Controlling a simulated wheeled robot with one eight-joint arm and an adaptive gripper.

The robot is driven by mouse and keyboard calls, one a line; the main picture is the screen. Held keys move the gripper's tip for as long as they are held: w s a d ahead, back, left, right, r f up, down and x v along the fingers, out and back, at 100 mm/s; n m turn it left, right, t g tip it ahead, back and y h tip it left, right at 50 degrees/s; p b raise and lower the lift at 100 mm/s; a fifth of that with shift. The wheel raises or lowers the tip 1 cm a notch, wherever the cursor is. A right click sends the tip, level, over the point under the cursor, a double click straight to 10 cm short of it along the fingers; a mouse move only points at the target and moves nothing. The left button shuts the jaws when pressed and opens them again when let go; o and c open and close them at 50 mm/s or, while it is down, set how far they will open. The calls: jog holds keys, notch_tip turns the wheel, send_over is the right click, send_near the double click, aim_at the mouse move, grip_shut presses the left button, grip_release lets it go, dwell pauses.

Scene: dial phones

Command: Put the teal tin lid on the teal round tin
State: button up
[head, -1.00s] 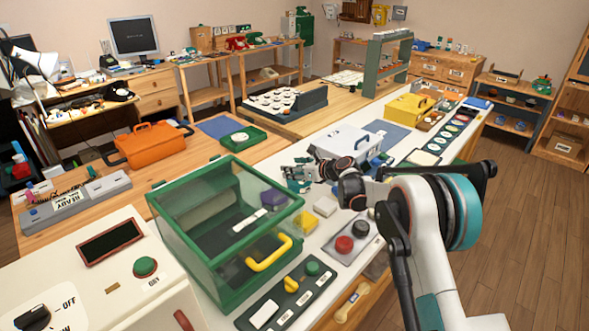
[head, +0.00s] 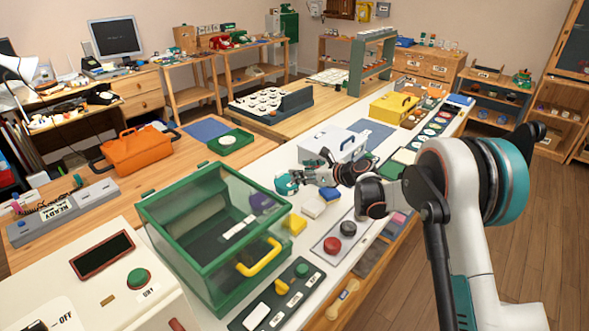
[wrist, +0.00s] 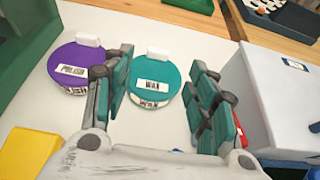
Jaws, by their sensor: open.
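In the wrist view the teal tin lid (wrist: 154,72), with a white tab and a WAX label, appears seated on the teal round tin (wrist: 166,106). A second WAX label shows on the near side; the seam is not clear. My gripper (wrist: 161,68) is open, with its teal-padded fingers on either side of the lid and tin and a visible gap at the right finger. In the head view my gripper (head: 298,179) is at the small teal tin (head: 286,185), partly covering it, so lid and tin cannot be told apart there.
A purple POLISH tin (wrist: 75,68) stands close left of my left finger. A white box (wrist: 285,95) stands to the right. The green glass-sided case (head: 215,235) is at the left, and a yellow block (head: 295,223) lies nearby. White tabletop is clear beyond the tins.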

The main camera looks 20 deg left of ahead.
jog(key=shift+s+d+r, duration=0.15)
jog(key=shift+d, duration=0.25)
